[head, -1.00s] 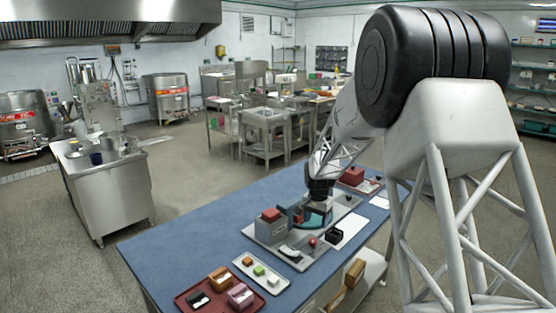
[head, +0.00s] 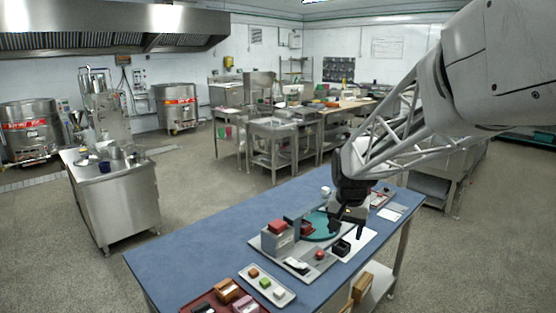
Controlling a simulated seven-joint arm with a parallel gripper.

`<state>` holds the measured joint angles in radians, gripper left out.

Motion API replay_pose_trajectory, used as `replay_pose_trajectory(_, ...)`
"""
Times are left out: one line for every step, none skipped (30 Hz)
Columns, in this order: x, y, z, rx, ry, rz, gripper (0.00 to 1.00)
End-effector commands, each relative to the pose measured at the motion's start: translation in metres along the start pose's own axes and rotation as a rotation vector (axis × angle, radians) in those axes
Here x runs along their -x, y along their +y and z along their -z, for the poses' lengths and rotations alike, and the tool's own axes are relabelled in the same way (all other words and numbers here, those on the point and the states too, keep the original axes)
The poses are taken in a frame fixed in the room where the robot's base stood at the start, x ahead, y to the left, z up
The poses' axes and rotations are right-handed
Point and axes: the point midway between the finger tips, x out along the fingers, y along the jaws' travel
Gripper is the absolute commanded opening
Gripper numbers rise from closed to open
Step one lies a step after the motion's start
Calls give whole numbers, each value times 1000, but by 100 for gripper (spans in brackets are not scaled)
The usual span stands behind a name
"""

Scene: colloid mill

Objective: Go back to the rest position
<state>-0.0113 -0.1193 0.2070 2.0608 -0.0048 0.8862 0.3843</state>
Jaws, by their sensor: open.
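My gripper (head: 347,222) hangs above the right part of the blue table (head: 200,240). Its fingers are open and point down, with nothing seen between them. Just left of and below it is a grey machine on a base plate (head: 322,262), with a red-topped box (head: 279,236), a teal round part (head: 318,226) and a red knob (head: 320,254). A small black open box (head: 341,248) stands below my fingers, apart from them. My arm hides part of the table's right end.
A white tray (head: 252,284) with small coloured cubes and a red tray (head: 205,299) with several blocks lie at the table's near end. A small white cup (head: 326,190) stands at the far edge. The left stretch of the table is clear. A steel cart (head: 120,200) stands left.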

Motion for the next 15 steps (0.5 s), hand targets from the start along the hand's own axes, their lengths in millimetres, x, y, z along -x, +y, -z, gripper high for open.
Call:
replay_pose_trajectory(8,5,-11,12,7,2,61)
replay_pose_trajectory(12,8,-18,20,10,4,61)
replay_pose_trajectory(16,12,-26,30,13,4,61)
replay_pose_trajectory(19,15,-33,38,17,5,61)
replay_pose_trajectory(22,18,-39,47,19,6,61)
replay_pose_trajectory(26,22,-48,58,23,7,61)
replay_pose_trajectory(29,24,-54,66,26,8,61)
replay_pose_trajectory(32,27,-61,74,28,8,61)
replay_pose_trajectory(36,31,-70,85,33,10,61)
replay_pose_trajectory(38,34,-76,93,35,10,61)
replay_pose_trajectory(41,37,-83,101,39,11,61)
replay_pose_trajectory(44,41,-91,112,43,12,61)
replay_pose_trajectory(45,44,-98,120,45,12,61)
replay_pose_trajectory(48,46,-105,128,48,13,61)
replay_pose_trajectory(50,50,-114,139,51,13,61)
